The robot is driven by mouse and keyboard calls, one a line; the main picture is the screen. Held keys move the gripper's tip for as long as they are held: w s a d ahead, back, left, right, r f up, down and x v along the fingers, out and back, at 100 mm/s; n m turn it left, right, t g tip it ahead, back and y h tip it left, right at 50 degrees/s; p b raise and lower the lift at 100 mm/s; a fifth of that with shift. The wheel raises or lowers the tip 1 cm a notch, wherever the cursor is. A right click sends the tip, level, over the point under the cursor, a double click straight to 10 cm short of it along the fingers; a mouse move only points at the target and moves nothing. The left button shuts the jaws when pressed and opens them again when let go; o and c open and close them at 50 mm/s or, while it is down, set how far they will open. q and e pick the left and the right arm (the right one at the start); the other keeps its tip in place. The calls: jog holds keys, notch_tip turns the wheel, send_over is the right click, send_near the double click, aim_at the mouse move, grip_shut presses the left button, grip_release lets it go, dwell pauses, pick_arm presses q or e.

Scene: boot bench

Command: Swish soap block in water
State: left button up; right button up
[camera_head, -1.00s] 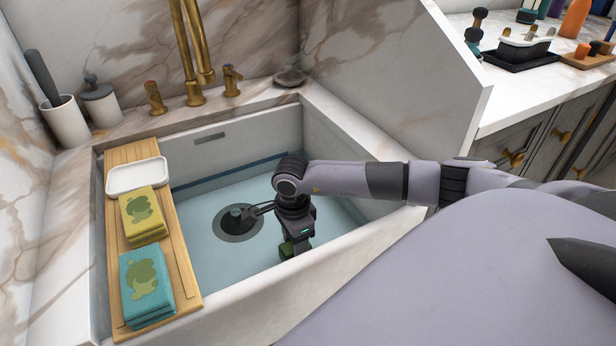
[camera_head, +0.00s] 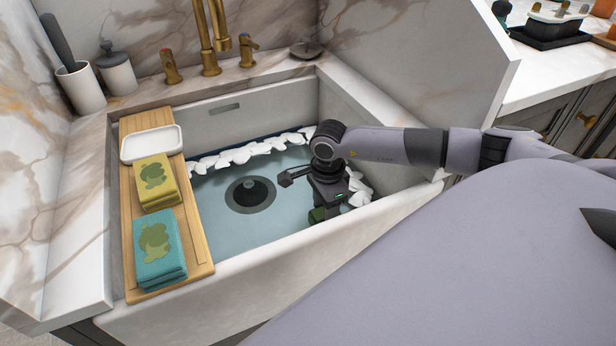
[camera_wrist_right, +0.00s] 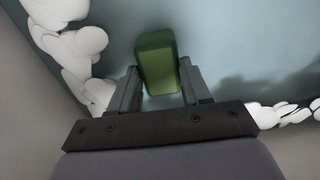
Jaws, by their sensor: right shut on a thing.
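The green soap block (camera_wrist_right: 157,62) is between the two fingers of my right gripper (camera_wrist_right: 160,85), which is shut on it. In the head view the right gripper (camera_head: 322,212) points down into the right part of the sink, and only a small part of the soap block (camera_head: 316,215) shows below it. The blue-grey water (camera_head: 215,205) covers the sink floor. White foam (camera_head: 240,154) lines the back and right edges of the water, and it also shows in the wrist view (camera_wrist_right: 72,45). My left gripper is not in view.
A dark drain (camera_head: 250,194) is mid-sink. A brass faucet (camera_head: 210,45) stands behind. Sink walls surround my gripper.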

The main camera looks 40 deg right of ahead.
jog(key=a, duration=0.3)
jog(key=w+a, duration=0.1)
jog(key=a, duration=0.2)
jog(key=w+a+b, duration=0.1)
jog(key=a, duration=0.2)
jog(key=shift+w+a, duration=0.15)
jog(key=shift+a, duration=0.15)
notch_tip(320, 180, up, 9)
jog(key=p, duration=0.6)
dwell(0.5)
